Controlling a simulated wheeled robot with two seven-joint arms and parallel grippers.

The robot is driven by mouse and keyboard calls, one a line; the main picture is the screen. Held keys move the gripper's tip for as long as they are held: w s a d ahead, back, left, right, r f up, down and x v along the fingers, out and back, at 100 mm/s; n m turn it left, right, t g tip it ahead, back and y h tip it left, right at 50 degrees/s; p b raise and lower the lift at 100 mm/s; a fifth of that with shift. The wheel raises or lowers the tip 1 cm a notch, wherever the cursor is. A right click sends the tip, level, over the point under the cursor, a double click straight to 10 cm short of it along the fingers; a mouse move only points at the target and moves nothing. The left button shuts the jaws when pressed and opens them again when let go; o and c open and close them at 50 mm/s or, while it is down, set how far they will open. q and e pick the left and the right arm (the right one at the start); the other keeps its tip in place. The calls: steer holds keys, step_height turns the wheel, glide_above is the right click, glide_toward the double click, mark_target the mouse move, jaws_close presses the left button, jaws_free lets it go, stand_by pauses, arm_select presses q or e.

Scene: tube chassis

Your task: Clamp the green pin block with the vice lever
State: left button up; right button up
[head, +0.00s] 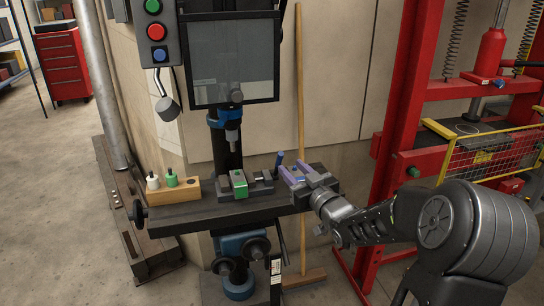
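The green pin block (240,188) sits between the grey jaws of the vice (262,187) on the drill press table. The vice lever (280,159) is a short blue handle standing up at the vice's right end. My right gripper (290,168) is just right of the lever, with its two purple fingers spread and pointing left towards it. The fingers look empty. I cannot tell whether a fingertip touches the lever. Whether the jaws press on the block is too small to tell. My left gripper is not in view.
A wooden rack (176,192) on the table's left holds a white piece (152,182) and a green piece (172,179). The drill chuck (232,133) hangs above the vice. A wooden broom handle (300,110) stands behind. A red press frame (395,160) rises at right.

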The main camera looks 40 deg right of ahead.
mark_target(280, 162)
steer(key=shift+w+d+f+p, duration=0.1)
steer(key=shift+w+d+p, duration=0.1)
steer(key=shift+w, duration=1.1)
steer(key=shift+w+d+r+p, duration=0.1)
steer(key=shift+w+d+p, duration=0.1)
steer(key=shift+w, duration=1.15)
steer(key=shift+w+d+f+p, duration=0.1)
steer(key=shift+w+d, duration=0.1)
steer(key=shift+w, duration=1.1)
steer(key=shift+c, duration=0.4)
jaws_close()
